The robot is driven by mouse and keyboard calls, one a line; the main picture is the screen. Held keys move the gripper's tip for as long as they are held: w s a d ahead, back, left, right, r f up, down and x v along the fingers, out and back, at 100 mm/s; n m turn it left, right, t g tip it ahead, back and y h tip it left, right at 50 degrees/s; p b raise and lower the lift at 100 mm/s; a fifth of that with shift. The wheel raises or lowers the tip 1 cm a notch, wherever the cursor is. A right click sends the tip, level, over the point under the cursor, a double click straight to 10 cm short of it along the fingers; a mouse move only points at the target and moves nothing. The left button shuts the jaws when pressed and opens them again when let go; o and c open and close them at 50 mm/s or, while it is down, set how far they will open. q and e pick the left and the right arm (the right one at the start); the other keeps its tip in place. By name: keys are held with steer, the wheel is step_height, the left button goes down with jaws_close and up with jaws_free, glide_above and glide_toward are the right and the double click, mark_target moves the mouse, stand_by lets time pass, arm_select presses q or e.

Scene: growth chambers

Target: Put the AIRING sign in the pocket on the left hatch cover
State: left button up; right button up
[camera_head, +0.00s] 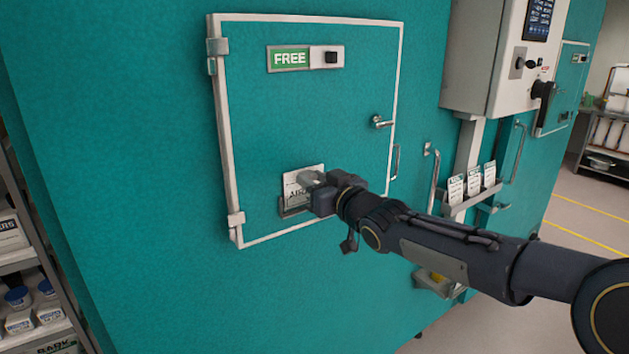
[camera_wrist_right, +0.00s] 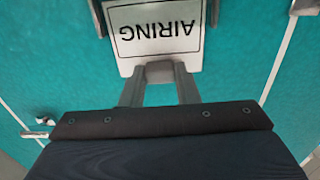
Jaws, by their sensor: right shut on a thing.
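The white AIRING sign (camera_head: 296,184) stands at the lower part of the left hatch cover (camera_head: 253,125). In the right wrist view the sign (camera_wrist_right: 158,30) reads upside down, with "AIRING" in black. My right gripper (camera_head: 314,180) is shut on the sign; its fingers (camera_wrist_right: 160,78) meet at the sign's edge in the wrist view. The grey pocket (camera_head: 293,210) is at the sign's lower edge, partly hidden by my gripper. The sign's lower edge appears to be within the pocket, but how deep I cannot tell. My left gripper is not in view.
A green FREE slider (camera_head: 290,58) sits high on the cover; a latch knob (camera_head: 381,122) and handle (camera_head: 395,162) are at its right. A rack with several signs (camera_head: 472,198) and a control box (camera_head: 495,60) are further right. Shelves (camera_head: 30,270) stand at the left.

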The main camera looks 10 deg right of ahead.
steer(key=shift+f+b, duration=0.35)
steer(key=shift+f, duration=0.05)
stand_by(0.4)
steer(key=o, duration=1.1)
steer(key=shift+c, duration=0.2)
steer(key=shift+s+d, duration=0.1)
steer(key=p+v, duration=0.2)
steer(key=v, duration=0.5)
steer(key=shift+s, duration=0.15)
steer(key=shift+r, duration=0.1)
